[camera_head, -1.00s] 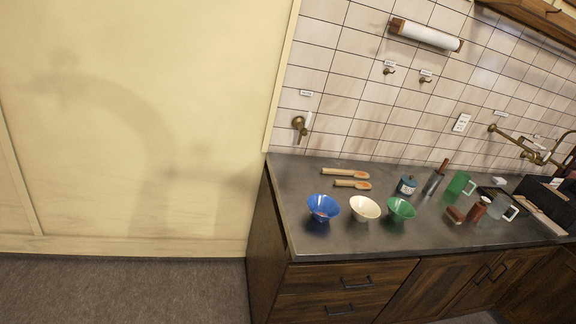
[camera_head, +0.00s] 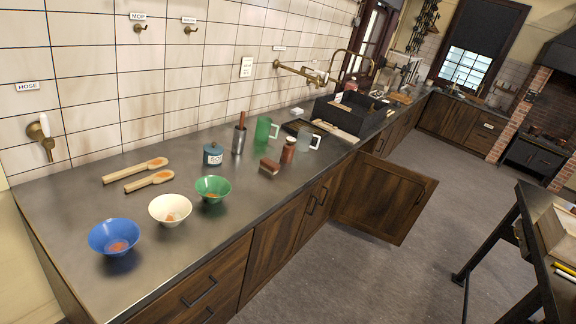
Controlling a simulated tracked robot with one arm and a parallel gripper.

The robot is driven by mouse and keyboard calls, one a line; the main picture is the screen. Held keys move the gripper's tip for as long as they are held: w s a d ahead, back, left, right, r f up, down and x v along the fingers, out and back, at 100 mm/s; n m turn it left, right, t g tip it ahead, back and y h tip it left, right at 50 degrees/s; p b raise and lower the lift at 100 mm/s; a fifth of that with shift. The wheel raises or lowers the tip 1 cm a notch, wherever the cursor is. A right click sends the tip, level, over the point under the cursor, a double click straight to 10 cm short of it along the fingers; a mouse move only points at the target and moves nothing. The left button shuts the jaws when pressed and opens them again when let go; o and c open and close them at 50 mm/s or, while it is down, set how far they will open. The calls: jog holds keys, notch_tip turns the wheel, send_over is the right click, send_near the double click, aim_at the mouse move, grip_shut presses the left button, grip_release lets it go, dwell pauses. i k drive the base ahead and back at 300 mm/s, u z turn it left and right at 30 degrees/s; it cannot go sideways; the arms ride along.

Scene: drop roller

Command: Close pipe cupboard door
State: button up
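A dark wooden cupboard door (camera_head: 384,198) stands swung open from the counter front, below the sink area, reaching out over the floor. Its dark handle (camera_head: 420,194) shows near its outer edge. The cupboard's inside is hidden behind the door and the counter. I cannot tell from a label whether this is the pipe cupboard. My gripper is not in view.
A counter (camera_head: 75,215) runs along the tiled wall, holding a blue bowl (camera_head: 114,237), a white bowl (camera_head: 170,209), a green bowl (camera_head: 213,188), spoons and mugs. A table (camera_head: 540,236) stands at the right. Grey floor (camera_head: 400,270) lies clear between them.

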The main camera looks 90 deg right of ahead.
aim_at(382, 199)
jog(key=z, duration=1.3)
jog(key=i, duration=0.15)
jog(key=z, duration=2.15)
jog(key=i, duration=1.65)
jog(key=u, duration=0.1)
